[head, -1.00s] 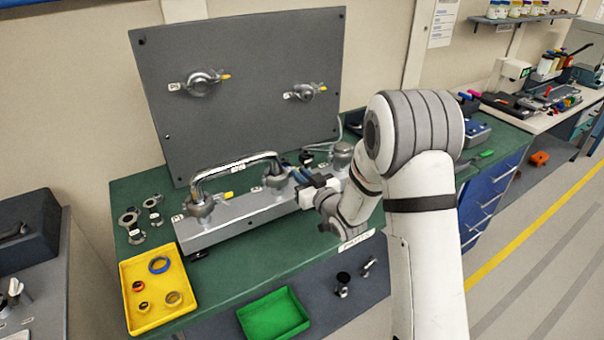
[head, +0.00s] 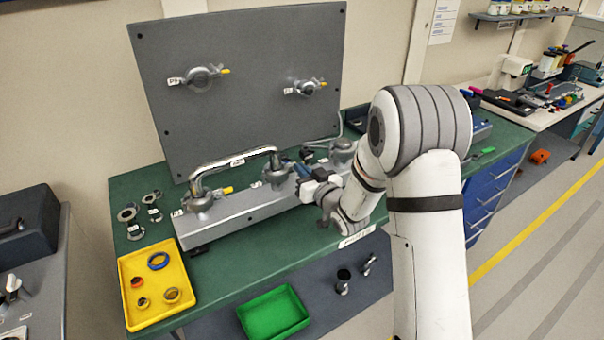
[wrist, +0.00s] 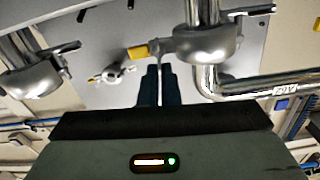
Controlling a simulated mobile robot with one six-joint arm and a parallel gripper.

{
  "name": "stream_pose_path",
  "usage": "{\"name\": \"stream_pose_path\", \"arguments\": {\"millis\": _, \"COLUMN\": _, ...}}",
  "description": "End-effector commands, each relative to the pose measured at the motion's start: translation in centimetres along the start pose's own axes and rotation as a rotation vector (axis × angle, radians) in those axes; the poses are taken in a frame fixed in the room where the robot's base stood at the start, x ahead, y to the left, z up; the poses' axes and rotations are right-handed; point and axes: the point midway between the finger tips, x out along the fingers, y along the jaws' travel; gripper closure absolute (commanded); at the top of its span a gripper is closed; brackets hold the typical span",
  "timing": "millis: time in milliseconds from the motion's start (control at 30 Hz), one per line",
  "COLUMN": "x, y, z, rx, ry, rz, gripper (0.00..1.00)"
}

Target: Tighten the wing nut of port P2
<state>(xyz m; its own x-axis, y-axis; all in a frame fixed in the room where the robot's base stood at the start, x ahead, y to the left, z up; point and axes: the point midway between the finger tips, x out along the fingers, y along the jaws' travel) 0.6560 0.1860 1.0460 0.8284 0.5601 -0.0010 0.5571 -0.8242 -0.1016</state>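A grey manifold (head: 240,213) on the green bench carries several clamped ports. My gripper (head: 291,167) is just right of its middle port (head: 274,175), whose label I cannot read, so I cannot confirm it is P2. In the wrist view, a clamp (wrist: 212,46) with a yellow-tipped wing nut (wrist: 139,51) is close ahead of my fingertips (wrist: 160,72). The yellow tip lies at the upper left of the fingers. The fingers stand close together with a narrow slit between them. Whether they touch or grip the wing nut is not clear.
A bent metal pipe (head: 232,162) joins the left and middle ports. An upright grey panel (head: 245,95) with two more clamped ports stands behind. Loose clamp parts (head: 128,216) lie left.

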Motion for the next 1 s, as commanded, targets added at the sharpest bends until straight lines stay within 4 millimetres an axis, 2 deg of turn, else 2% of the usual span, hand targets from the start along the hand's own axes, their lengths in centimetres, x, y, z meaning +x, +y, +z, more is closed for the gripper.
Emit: {"name": "stream_pose_path", "arguments": {"millis": 1000, "x": 0.0, "y": 1.6, "z": 0.9, "rx": 0.928, "ry": 0.0, "rz": 0.002, "gripper": 1.0}}
